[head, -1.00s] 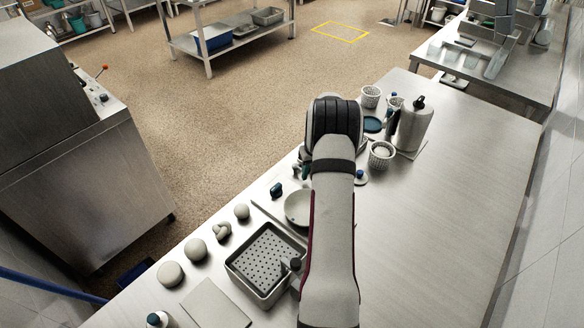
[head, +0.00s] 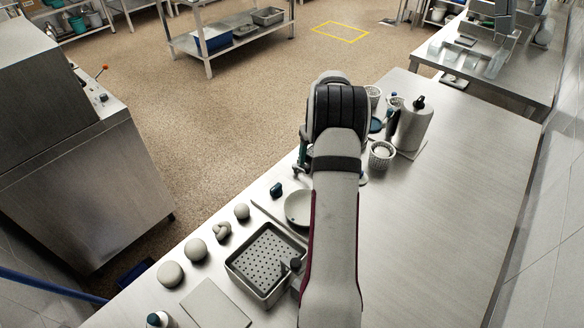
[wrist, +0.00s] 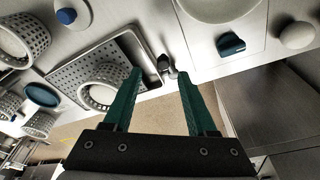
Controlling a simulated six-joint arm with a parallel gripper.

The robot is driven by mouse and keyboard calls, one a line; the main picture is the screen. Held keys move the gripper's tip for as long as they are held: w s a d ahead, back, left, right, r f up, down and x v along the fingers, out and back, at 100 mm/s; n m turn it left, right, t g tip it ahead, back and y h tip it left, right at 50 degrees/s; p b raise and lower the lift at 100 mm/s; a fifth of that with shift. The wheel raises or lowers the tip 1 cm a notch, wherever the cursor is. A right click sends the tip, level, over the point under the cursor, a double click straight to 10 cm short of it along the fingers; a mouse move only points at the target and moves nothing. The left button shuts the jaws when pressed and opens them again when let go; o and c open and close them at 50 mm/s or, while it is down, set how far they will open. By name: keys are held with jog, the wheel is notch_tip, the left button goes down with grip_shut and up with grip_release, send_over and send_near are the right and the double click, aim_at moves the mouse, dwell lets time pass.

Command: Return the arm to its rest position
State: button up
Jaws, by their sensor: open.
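My arm (head: 336,205) reaches out over the steel counter in the head view, and its bulk hides most of my gripper there. In the wrist view my gripper (wrist: 160,77) shows two green fingers spread apart, with nothing held between them. Below them lies a grey perforated tray (wrist: 68,80) with a white perforated basket (wrist: 86,97) on it. A small dark fitting (wrist: 166,66) shows beyond the fingertips, apart from them as far as I can tell. More perforated baskets (wrist: 22,38) stand at the left of the wrist view.
In the head view, a perforated square pan (head: 262,257), a round dish (head: 297,208) and several rounded pale pieces (head: 195,250) line the counter's left side. A tall canister (head: 413,126) and a basket (head: 382,154) stand right of my arm. The counter's right side (head: 450,220) is clear.

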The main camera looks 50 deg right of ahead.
jog(key=shift+r, duration=0.1)
dwell(0.3)
jog(key=a+r+y, duration=0.1)
jog(key=a+r, duration=0.4)
jog(key=a, duration=0.5)
jog(key=s+a+r, duration=0.1)
jog(key=a+r, duration=0.3)
jog(key=a, duration=0.5)
jog(key=a+r+y, duration=0.1)
jog(key=a+r, duration=0.4)
jog(key=a, duration=0.5)
jog(key=s+a+f+g+y, duration=0.1)
jog(key=s+a+g, duration=0.1)
jog(key=s+a, duration=1.4)
jog(key=s, duration=0.3)
jog(key=shift+a, duration=0.2)
jog(key=shift+s, duration=0.1)
